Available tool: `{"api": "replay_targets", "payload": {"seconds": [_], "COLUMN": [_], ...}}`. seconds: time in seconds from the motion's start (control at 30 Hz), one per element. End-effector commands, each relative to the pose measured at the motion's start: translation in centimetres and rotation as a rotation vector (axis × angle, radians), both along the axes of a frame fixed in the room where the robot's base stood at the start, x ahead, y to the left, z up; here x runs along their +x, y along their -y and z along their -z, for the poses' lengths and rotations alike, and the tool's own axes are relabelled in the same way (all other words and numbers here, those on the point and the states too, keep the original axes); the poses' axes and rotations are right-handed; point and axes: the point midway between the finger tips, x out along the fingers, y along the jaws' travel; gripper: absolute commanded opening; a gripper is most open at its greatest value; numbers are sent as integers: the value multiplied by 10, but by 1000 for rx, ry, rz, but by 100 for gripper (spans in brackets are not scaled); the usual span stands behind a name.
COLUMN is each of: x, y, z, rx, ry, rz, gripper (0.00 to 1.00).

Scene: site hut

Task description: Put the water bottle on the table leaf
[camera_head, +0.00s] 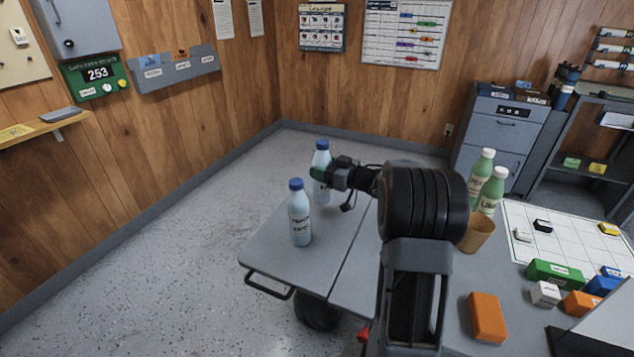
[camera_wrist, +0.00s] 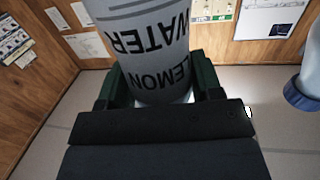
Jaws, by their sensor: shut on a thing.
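A pale blue bottle with a blue cap (camera_head: 321,158) stands upright in my gripper (camera_head: 326,174) over the far part of the grey table leaf (camera_head: 275,255). In the wrist view its label reads "LEMON WATER" upside down (camera_wrist: 150,45), and my gripper (camera_wrist: 156,88) is shut on it, a dark green jaw on each side. Its base appears at the leaf's far end; I cannot tell whether it touches. A second pale blue, blue-capped bottle (camera_head: 300,218) stands on the leaf nearer the camera; it also shows at the right of the wrist view (camera_wrist: 308,75).
Two green bottles (camera_head: 480,170) and a tan cup (camera_head: 477,234) stand on the main table right of my arm. An orange block (camera_head: 487,317), a green block (camera_head: 553,272) and a white gridded board (camera_head: 565,240) lie farther right. The leaf's near left part is clear.

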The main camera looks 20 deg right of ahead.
Motion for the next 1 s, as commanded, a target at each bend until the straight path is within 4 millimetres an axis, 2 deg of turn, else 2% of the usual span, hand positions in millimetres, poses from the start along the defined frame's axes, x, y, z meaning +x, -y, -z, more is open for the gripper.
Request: {"api": "replay_targets", "payload": {"seconds": [0.17,0.4,0.8,0.83,1.0], "x": [6,6,6,5,5], "y": [-7,-7,-7,-7,-7], "z": [10,39,42,43,43], "rx": [-1,1,-1,0,0], "ry": [0,1,2,-1,-1], "rz": [-4,-3,-3,-3,-2], "gripper": [21,21,21,60,77]}}
